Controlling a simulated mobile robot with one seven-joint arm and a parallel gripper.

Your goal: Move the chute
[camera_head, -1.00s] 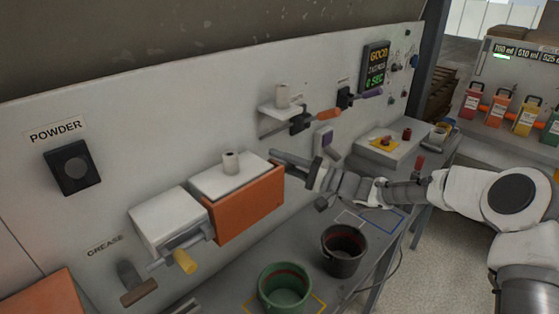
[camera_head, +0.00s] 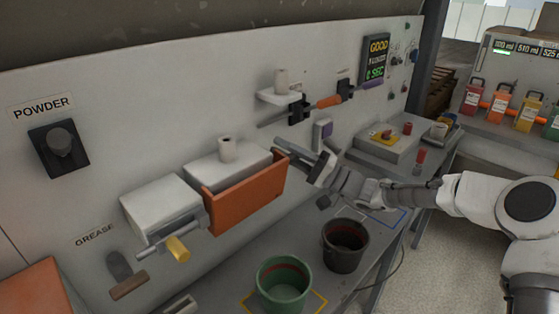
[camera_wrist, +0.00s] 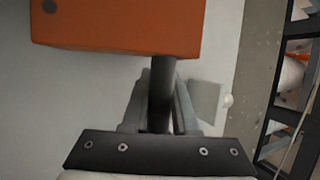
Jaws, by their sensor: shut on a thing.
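The orange chute (camera_head: 247,200) is a tilted panel at the front of a white wall box (camera_head: 205,168), its top edge leaning out with a gap behind it. A dark grey bar (camera_head: 283,146) runs from its right end to my gripper (camera_head: 312,164). In the wrist view the orange chute (camera_wrist: 120,25) fills the upper left, and my gripper (camera_wrist: 160,95) is shut on the dark bar (camera_wrist: 162,90) below it. The fingers hide part of the bar.
A second white box (camera_head: 160,205) with a yellow-handled crank (camera_head: 178,248) is to the left. A green bucket (camera_head: 284,285) and a black bucket (camera_head: 345,245) stand on the bench below. Shelves and tools are on the wall behind my gripper.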

